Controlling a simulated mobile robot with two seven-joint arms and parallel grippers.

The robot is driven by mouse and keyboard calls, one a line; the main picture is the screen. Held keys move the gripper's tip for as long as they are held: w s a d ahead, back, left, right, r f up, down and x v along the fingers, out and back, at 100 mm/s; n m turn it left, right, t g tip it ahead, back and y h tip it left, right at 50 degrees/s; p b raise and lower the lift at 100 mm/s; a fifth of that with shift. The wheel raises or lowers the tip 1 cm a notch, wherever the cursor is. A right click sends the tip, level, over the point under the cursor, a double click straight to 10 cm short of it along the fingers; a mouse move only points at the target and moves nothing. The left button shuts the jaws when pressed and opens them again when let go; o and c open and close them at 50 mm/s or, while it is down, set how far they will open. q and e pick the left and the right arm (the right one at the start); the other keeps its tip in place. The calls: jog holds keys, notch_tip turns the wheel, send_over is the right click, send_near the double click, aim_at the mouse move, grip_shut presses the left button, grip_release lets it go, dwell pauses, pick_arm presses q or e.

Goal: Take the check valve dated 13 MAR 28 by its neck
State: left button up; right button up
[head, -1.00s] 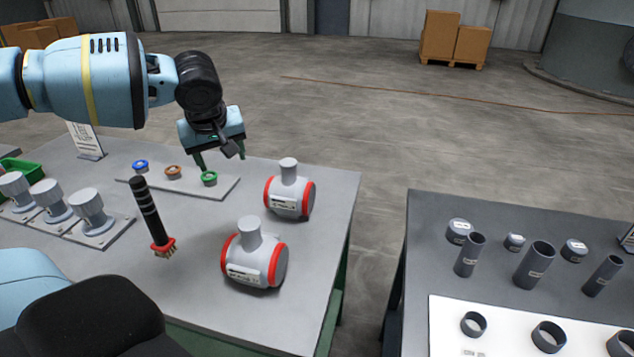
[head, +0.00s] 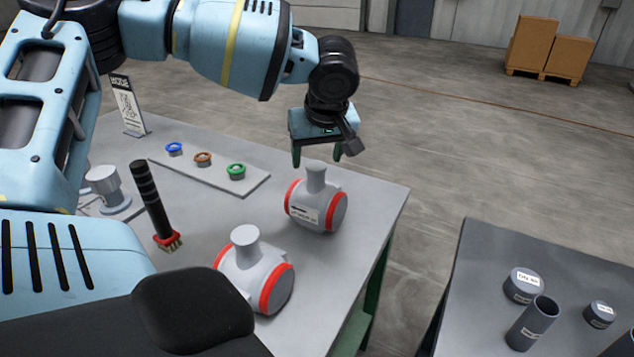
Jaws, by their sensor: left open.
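Two grey check valves with red end bands stand on the left table. The farther valve (head: 316,207) has its neck up and a white label on its side, too small to read. The nearer valve (head: 256,268) also has its neck up; its label cannot be made out. I cannot tell which is dated 13 MAR 28. My left gripper (head: 317,158) is open, fingers pointing down, with its tips about at the top of the farther valve's neck in the picture; whether they are around it or behind it is unclear. My right gripper is not in view.
A black-handled brush (head: 152,203) stands left of the valves. A plate (head: 254,184) holds blue, brown and green rings. A sign (head: 128,107) stands at the back left. A dark table (head: 480,290) with grey tubes and caps is at right, across a floor gap.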

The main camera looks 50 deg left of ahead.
aim_at(317, 166)
pick_arm(q)
jog(key=shift+x, duration=2.5)
jog(key=shift+d, duration=0.1)
jog(key=shift+c, duration=0.4)
